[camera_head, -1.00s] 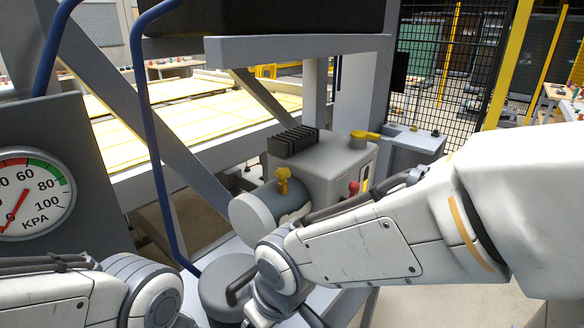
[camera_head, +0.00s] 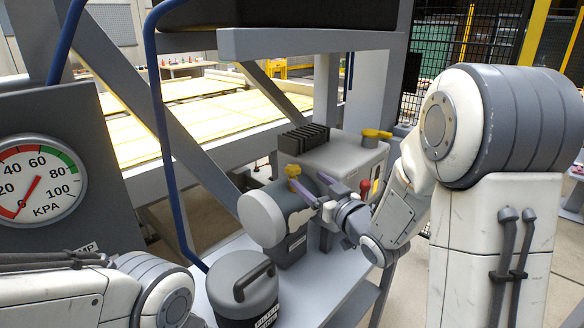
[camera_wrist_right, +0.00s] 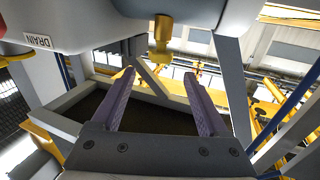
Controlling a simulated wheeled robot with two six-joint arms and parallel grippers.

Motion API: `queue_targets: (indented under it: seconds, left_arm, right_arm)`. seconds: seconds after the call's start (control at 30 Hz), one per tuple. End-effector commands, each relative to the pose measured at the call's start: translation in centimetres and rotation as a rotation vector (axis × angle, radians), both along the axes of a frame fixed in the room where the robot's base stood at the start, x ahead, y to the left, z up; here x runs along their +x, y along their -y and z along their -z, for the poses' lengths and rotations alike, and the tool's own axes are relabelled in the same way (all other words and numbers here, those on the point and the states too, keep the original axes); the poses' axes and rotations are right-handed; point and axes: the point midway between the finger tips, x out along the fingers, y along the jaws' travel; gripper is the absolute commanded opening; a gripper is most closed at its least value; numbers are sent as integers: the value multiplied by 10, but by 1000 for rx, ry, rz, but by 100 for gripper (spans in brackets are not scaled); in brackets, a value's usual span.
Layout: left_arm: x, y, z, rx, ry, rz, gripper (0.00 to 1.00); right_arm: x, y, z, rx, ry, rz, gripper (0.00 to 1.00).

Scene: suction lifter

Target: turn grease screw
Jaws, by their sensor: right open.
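A yellow screw with a small knob head (camera_head: 292,171) stands on top of the grey cylinder (camera_head: 262,219) of the pump. It also shows in the right wrist view (camera_wrist_right: 163,40), hanging from the grey body because that view is turned over. My right gripper (camera_head: 312,187) is open and empty, just right of the yellow screw in the head view. In the right wrist view its two purple fingers (camera_wrist_right: 160,73) point toward the screw, which lies beyond the fingertips and between their lines. Touch cannot be seen. My left arm shows at the lower left; its gripper is out of view.
The pump body (camera_head: 340,158) has black fins, a yellow lever (camera_head: 375,135) and a red knob (camera_head: 364,185). A grey canister (camera_head: 243,290) with a black handle stands in front. A blue pipe (camera_head: 160,130) and a pressure gauge (camera_head: 38,180) are at the left.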

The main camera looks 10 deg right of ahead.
Motion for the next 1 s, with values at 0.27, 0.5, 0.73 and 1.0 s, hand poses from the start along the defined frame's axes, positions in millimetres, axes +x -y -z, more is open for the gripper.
queue_targets:
  seconds: [0.27, 0.5, 0.73, 1.0]
  left_arm:
    - [0, 0, -15, 0, 0, 0, 50]
    - [0, 0, -22, 0, 0, 0, 50]
    - [0, 0, -23, 0, 0, 0, 50]
    - [0, 0, -22, 0, 0, 0, 50]
  right_arm:
    - [51, -15, -2, 0, -3, -2, 78]
    - [81, -24, -1, -1, -3, -1, 78]
    - [88, -26, 0, -1, -2, 0, 78]
    - [88, -25, 0, -1, -2, 0, 35]
